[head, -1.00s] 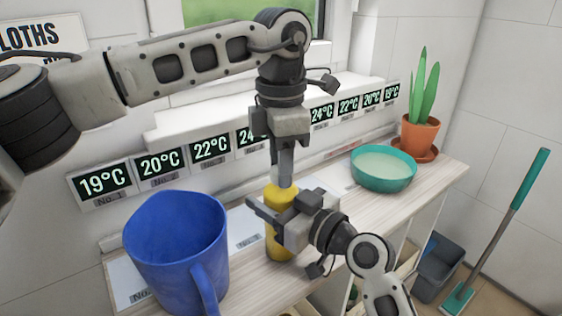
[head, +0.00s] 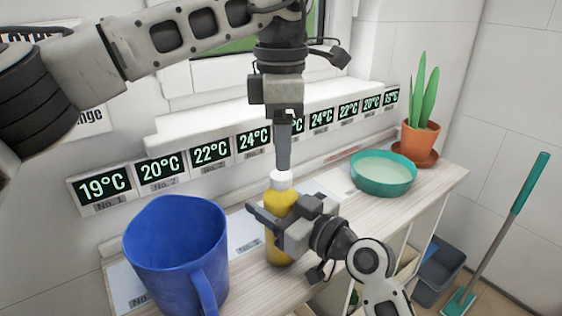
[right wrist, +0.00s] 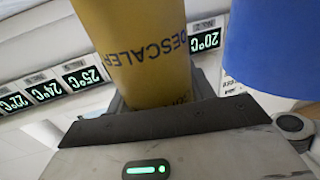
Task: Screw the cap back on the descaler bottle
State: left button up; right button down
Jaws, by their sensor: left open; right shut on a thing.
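The yellow descaler bottle (head: 279,250) stands upright on the wooden counter. Its white cap (head: 282,181) sits on top of its neck. My right gripper (head: 277,220) is shut on the bottle's body from the front right. In the right wrist view, the bottle (right wrist: 140,50) fills the space between the fingers, with DESCALER lettering showing. My left gripper (head: 283,160) points straight down just above the cap. It is open, though its fingers overlap in this view, and the cap shows clear below the fingertips. The thread under the cap cannot be made out.
A large blue jug (head: 170,245) stands left of the bottle. A teal bowl (head: 383,185) of pale liquid and a potted plant (head: 420,138) stand to the right. Temperature displays (head: 211,154) line the wall behind.

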pick_arm(q)
notch_tip(320, 180, up, 7)
dwell(0.3)
pick_arm(e)
jog(key=shift+c, duration=2.3)
grip_release()
jog(key=shift+d, duration=0.1)
pick_arm(q)
notch_tip(320, 180, down, 4)
jog(key=b, duration=0.3)
jog(key=shift+r, duration=0.2)
pick_arm(e)
jog(key=v, duration=1.5)
jog(key=shift+s+d, duration=0.25)
jog(key=shift+s, duration=0.1)
